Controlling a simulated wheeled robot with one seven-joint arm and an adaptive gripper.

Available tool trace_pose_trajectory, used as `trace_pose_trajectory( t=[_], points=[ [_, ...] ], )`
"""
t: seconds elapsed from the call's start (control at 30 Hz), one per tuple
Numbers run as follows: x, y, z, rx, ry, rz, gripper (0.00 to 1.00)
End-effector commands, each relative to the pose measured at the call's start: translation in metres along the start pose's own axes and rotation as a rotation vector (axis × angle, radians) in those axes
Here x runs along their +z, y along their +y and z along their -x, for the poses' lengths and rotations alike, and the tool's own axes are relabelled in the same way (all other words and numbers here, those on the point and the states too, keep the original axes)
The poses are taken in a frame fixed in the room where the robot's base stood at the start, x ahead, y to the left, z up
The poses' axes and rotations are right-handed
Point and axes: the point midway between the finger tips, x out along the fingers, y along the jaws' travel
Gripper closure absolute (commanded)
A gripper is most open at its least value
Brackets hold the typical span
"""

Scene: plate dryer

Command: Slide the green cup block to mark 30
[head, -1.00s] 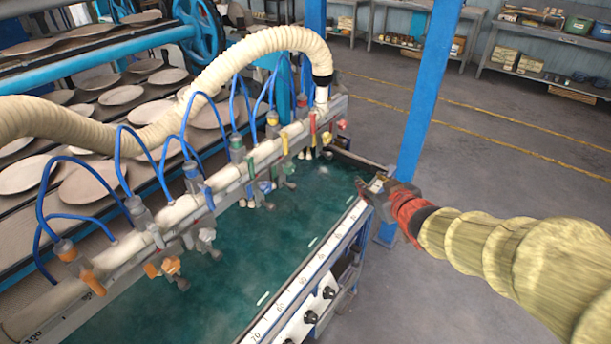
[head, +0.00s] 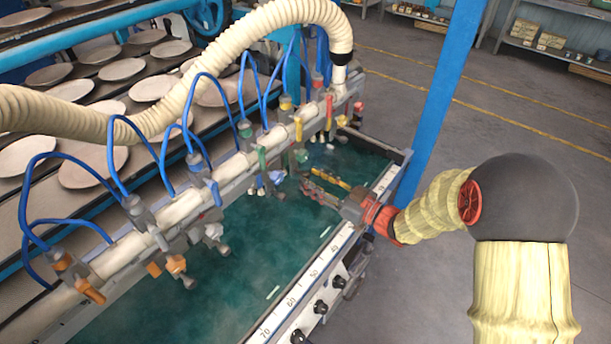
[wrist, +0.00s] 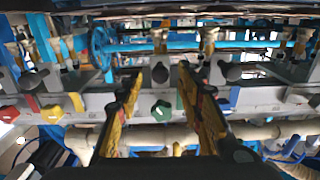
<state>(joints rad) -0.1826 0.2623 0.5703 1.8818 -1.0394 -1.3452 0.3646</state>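In the head view, a green-topped block (head: 245,130) with a green handle (head: 262,158) sits on the long pale rail, below the blue hoses. Another green knob (head: 301,156) is further right, near the gripper tips. In the wrist view, a green knob (wrist: 162,110) shows between the finger lines, beyond the tips; I cannot tell which green part it is. My gripper (head: 312,186) reaches over the green tank from the right, fingers pointing at the rail. Its yellow and dark fingers are apart and empty in the wrist view (wrist: 160,75). The numbered scale (head: 313,275) runs along the tank's front edge; mark 30 is not readable.
Several coloured blocks hang along the rail, including an orange one (head: 175,265) at the left and a yellow one (head: 299,128) near the gripper. A thick cream hose (head: 265,15) arches above. A blue post (head: 440,110) stands behind my arm. Floor to the right is free.

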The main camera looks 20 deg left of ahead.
Motion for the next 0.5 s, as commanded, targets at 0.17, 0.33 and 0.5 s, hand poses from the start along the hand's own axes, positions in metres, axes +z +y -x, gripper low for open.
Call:
trace_pose_trajectory(
  t=[0.17,0.33,0.5],
  points=[
    [0.002,0.0,-0.024,-0.001,-0.001,0.0,0.63],
    [0.001,0.0,-0.034,0.002,-0.001,-0.001,0.63],
    [0.0,0.0,-0.035,0.002,-0.001,-0.001,0.63]
  ],
)
